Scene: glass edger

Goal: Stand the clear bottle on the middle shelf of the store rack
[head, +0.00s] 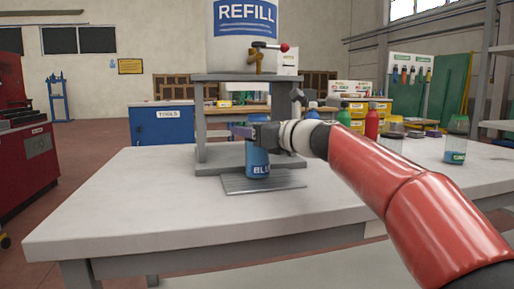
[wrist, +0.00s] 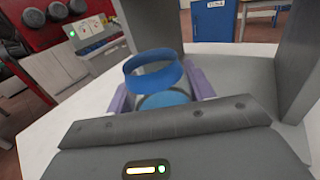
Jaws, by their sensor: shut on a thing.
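My gripper (head: 256,135) is shut on a blue open-topped container (head: 258,163) with a label that begins "BLU". The container is over the drip grate (head: 235,186) under the refill tank; I cannot tell whether it touches the grate. In the wrist view the container's blue rim (wrist: 153,70) is between the two purple-grey fingers. A see-through vessel (head: 457,150) with blue-green contents and a small label is on the right of the table; I cannot read its label surely. A grey shelf frame (head: 490,85), possibly the store rack, is at the right edge, mostly cut off.
Several bottles, including a red one (head: 372,120), are behind my arm. The left of the white table (head: 110,200) is clear.

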